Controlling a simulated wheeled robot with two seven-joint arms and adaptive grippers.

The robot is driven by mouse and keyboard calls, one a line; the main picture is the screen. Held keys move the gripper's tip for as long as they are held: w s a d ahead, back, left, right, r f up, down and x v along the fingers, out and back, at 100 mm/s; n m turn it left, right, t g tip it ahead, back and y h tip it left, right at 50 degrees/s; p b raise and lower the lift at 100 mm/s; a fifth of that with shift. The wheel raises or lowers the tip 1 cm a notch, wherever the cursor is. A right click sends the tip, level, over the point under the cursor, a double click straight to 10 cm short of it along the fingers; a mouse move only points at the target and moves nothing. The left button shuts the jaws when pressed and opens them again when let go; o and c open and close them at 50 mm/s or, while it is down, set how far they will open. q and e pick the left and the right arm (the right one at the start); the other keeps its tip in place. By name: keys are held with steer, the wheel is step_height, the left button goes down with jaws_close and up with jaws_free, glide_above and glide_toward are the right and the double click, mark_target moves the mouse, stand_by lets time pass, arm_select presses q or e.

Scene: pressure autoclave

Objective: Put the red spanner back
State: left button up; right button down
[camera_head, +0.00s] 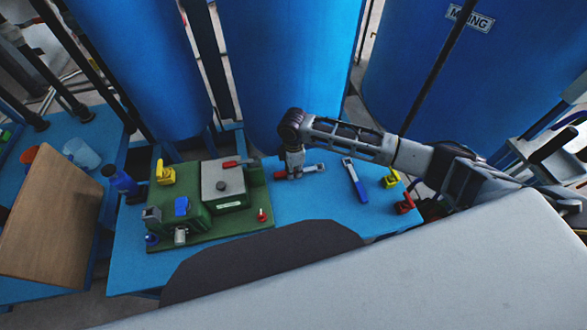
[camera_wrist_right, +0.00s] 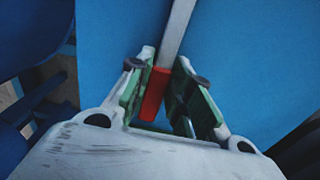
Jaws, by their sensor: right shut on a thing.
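The red spanner (camera_head: 314,168) has a red handle and a grey metal shaft. It is at the back middle of the blue table (camera_head: 318,205), just under my right gripper (camera_head: 294,172). In the right wrist view the red handle (camera_wrist_right: 155,94) lies between the fingers of the right gripper (camera_wrist_right: 172,80), which is shut on it. The grey shaft runs up out of that view. My gripper hides part of the spanner in the head view. I cannot tell whether it touches the tabletop. My left gripper is not in view.
A blue spanner (camera_head: 355,182) lies to the right, with a yellow part (camera_head: 390,178) and a red part (camera_head: 405,203) beyond it. A green machine base (camera_head: 247,218) stands to the left. Large blue tanks (camera_head: 283,70) rise close behind the table.

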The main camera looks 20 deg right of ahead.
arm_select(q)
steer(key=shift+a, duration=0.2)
arm_select(e)
steer(key=shift+f, duration=0.1)
steer(key=c, duration=1.6)
jaws_free()
steer(key=o, duration=0.4)
steer(key=shift+r, duration=0.7)
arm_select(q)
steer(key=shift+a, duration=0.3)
arm_select(e)
step_height(320, 180, up, 10)
steer(key=shift+r, duration=0.25)
